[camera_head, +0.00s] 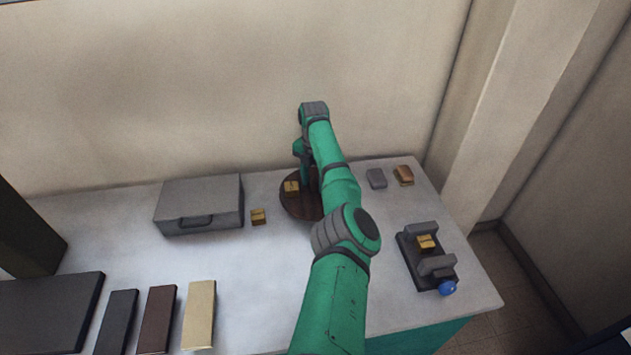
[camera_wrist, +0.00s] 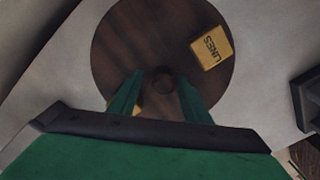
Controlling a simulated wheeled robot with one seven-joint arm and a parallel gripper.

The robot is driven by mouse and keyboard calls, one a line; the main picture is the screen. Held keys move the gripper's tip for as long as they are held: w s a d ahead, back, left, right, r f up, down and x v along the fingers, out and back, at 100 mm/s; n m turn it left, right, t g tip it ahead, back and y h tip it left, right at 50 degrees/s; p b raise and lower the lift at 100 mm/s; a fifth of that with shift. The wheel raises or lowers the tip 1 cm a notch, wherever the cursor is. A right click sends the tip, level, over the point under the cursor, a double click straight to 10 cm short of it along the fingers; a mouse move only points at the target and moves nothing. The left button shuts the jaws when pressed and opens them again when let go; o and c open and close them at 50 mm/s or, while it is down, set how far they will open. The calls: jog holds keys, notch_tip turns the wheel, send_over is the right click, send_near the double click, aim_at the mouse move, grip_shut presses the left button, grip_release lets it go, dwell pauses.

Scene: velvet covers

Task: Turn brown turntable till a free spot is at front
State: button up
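The brown turntable (camera_head: 298,208) is a round dark wooden disc at the back middle of the table, partly hidden by my arm. It fills the upper middle of the wrist view (camera_wrist: 130,45). A yellow lettered block (camera_head: 291,187) sits on it, and a lettered block shows at upper right in the wrist view (camera_wrist: 212,48). A bit of yellow (camera_wrist: 138,110) shows beside my left finger, mostly hidden. A dark round knob (camera_wrist: 163,80) is at the disc's centre. My gripper (camera_wrist: 158,90) points down over the disc, fingers apart on either side of the knob, holding nothing visible.
A grey case (camera_head: 200,202) and a loose yellow block (camera_head: 258,217) stand left of the turntable. A grey block (camera_head: 376,178) and a brown one (camera_head: 404,175) lie right. A dark vise-like fixture (camera_head: 414,262) holds a yellow block (camera_head: 426,242). Flat boards lie front left.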

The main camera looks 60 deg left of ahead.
aim_at(315, 179)
jog(key=shift+w, duration=0.25)
jog(key=shift+r, duration=0.5)
notch_tip(315, 179, up, 10)
jog(key=shift+f, duration=0.1)
dwell(0.4)
